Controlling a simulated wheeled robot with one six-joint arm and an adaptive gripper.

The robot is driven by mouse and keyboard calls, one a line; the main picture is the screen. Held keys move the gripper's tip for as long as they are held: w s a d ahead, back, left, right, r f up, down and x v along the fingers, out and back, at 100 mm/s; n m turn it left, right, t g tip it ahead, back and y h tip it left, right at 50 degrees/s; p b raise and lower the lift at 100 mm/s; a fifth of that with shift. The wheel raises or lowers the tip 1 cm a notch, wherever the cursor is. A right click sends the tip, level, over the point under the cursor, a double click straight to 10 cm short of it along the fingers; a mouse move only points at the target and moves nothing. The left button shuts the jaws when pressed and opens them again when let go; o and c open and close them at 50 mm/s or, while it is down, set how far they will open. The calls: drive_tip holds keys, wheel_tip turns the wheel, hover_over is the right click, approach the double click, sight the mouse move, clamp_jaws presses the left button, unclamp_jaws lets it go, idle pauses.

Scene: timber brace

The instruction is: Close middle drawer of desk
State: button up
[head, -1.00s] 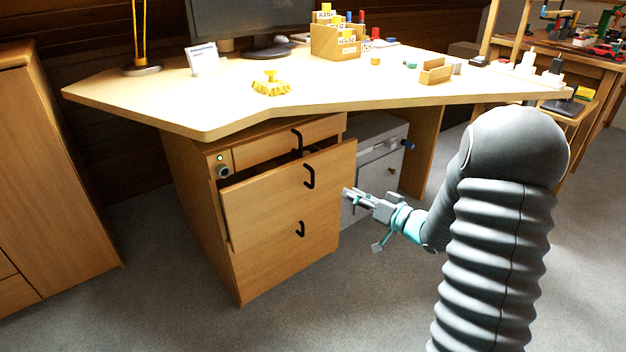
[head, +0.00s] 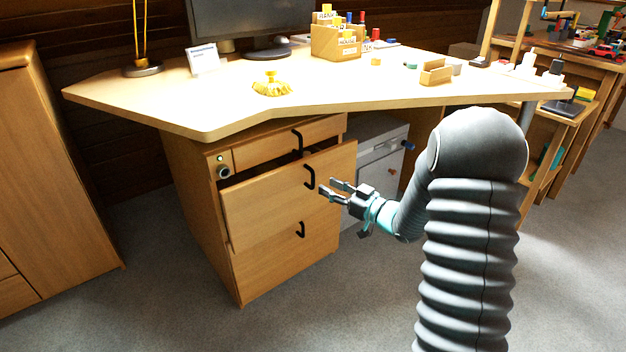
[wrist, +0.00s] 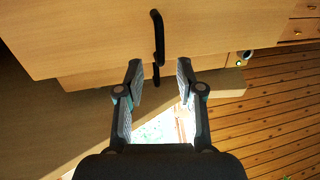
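The desk (head: 420,92) has a wooden drawer unit under its left part. The middle drawer (head: 265,205) is pulled out, with a dark gap above its front. Its black handle (head: 309,177) is near the front's upper edge. My gripper (head: 325,188) is open and empty, in front of the right part of the middle drawer and just right of its handle in the head view. The wrist view shows the two fingers (wrist: 160,80) spread apart, with a wooden front and a black handle (wrist: 157,36) beyond them. I cannot tell whether a fingertip touches the drawer.
The top drawer (head: 290,140) and bottom drawer (head: 285,255) look shut. A grey cabinet (head: 385,155) stands under the desk to the right. A wooden wardrobe (head: 50,180) is at the left. The floor in front is clear.

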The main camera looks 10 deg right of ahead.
sight(313, 185)
drive_tip(key=x, duration=0.7)
drive_tip(key=shift+d, duration=0.1)
drive_tip(key=shift+c, duration=0.2)
clamp_jaws()
